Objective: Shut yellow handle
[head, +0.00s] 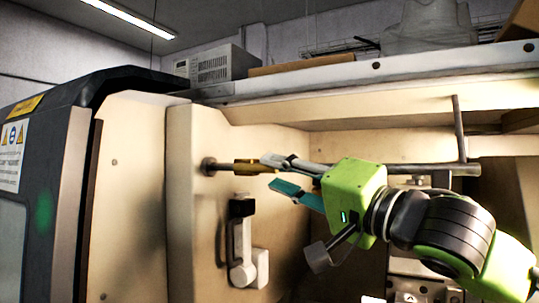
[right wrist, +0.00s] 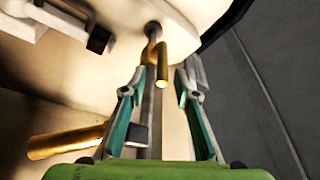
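The yellow handle (head: 247,167) is a short gold bar near the left end of a grey rod on the machine's cream inner wall. My right gripper (head: 272,172) reaches in from the right with its fingers apart around the handle's right end. In the right wrist view the handle (right wrist: 162,64) shows between and beyond the two open fingertips (right wrist: 161,76), with a gap on both sides. I cannot tell its exact depth between the fingers. My left gripper is in neither view.
A white lever with a black end (head: 243,240) sits on the wall below the handle. A second gold cylinder with a dark end (right wrist: 68,141) lies at the lower left of the right wrist view. A dark machine door (head: 50,190) stands at the left.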

